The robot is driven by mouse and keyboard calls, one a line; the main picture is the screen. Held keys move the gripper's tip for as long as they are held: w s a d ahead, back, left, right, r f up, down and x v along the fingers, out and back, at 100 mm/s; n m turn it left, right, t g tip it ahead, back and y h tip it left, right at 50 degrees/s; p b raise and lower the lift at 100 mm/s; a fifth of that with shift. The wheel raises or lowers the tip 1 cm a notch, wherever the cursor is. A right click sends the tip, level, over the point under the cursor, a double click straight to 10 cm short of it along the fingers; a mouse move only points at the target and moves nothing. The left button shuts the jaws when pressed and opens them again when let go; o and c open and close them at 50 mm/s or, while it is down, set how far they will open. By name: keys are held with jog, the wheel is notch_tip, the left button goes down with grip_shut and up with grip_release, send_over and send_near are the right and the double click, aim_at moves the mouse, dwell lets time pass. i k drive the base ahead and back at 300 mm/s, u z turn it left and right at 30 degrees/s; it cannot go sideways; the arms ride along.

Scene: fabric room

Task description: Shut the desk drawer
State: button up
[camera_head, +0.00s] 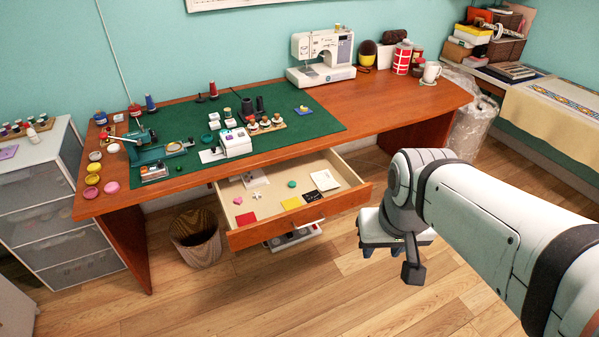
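The desk drawer (299,218) is pulled well out from under the wooden desk (403,107). Its inside is visible, with small items such as a red square, a yellow square, a starfish shape and white cards. Its wooden front panel faces the room. My gripper (389,252) hangs at the end of my arm, just right of the drawer front's right end and lower in the picture. It looks apart from the drawer. Its fingers are partly hidden and point down, so I cannot tell how far apart they are. I see nothing held in it.
A waste basket (196,238) stands on the floor left of the drawer. A green mat (300,125) with sewing items and a white sewing machine (321,58) are on the desk. A white drawer unit (50,200) stands at left.

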aim_at(272, 220)
jog(key=u, duration=0.3)
jog(key=i, duration=0.95)
jog(key=z, duration=0.5)
jog(key=k, duration=1.55)
jog(key=u, duration=0.35)
jog(key=i, duration=1)
jog(key=u, duration=0.05)
